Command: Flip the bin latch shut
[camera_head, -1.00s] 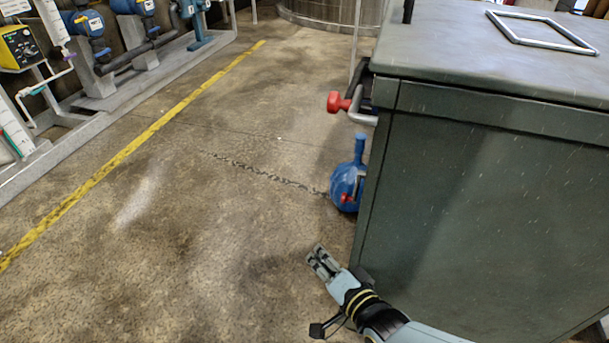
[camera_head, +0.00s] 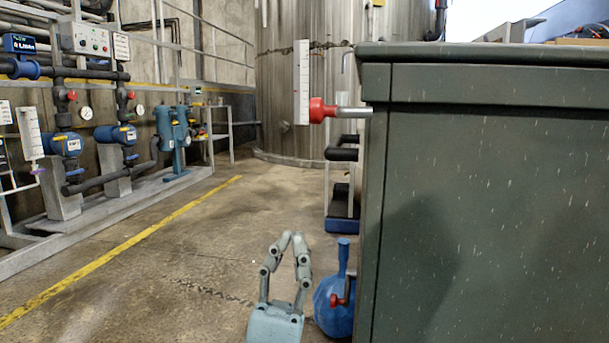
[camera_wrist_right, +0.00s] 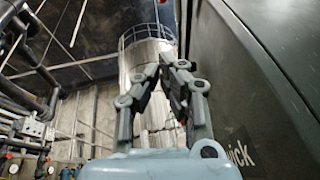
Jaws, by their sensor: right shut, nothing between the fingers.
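The green waste bin (camera_head: 490,210) fills the right of the head view, and its side wall also shows at the right of the right wrist view (camera_wrist_right: 235,60). A red-knobbed handle (camera_head: 322,111) on a grey bar sticks out to the left from the bin's upper left edge; I cannot tell for sure that it is the latch. My right gripper (camera_head: 290,238) points up, below and left of this handle and apart from it. Its fingertips meet with nothing between them, also in the right wrist view (camera_wrist_right: 170,62). My left gripper is not in view.
A blue round flask-like object (camera_head: 333,305) with a red valve stands beside the bin, right of my gripper. A black bar (camera_head: 342,154) sits under the red handle. Pipes and blue pumps (camera_head: 66,144) line the left. The floor between is clear.

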